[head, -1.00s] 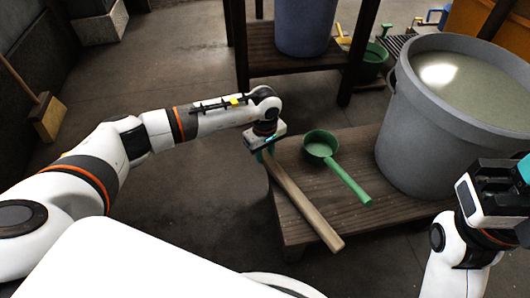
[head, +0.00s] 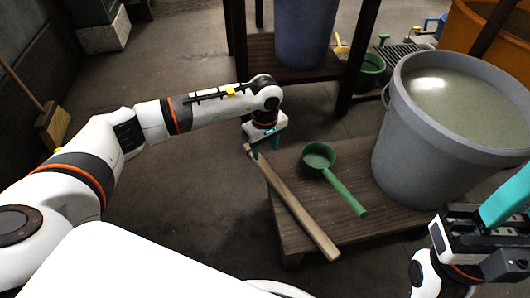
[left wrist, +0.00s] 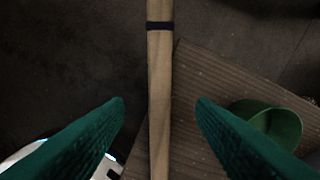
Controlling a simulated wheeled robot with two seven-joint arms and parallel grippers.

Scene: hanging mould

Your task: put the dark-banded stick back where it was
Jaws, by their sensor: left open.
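The wooden stick (head: 298,210) lies slantwise on the low wooden platform (head: 285,240), its ends reaching past the edge. Its dark band (left wrist: 160,25) shows in the left wrist view, near the top of the picture. My left gripper (head: 265,148) is over the far end of the stick. In the left wrist view its two green fingers (left wrist: 160,105) are spread wide, one on each side of the stick (left wrist: 160,80), with gaps to both. My right gripper (head: 505,205) is at the right edge, away from the stick; its fingertips are not clear.
A green ladle (head: 342,185) lies on the platform right of the stick. A large grey tub (head: 415,140) of liquid stands behind it. A dark shelf (head: 265,55) with a blue-grey bucket (head: 303,35) is at the back. Bare floor (head: 190,215) lies left of the platform.

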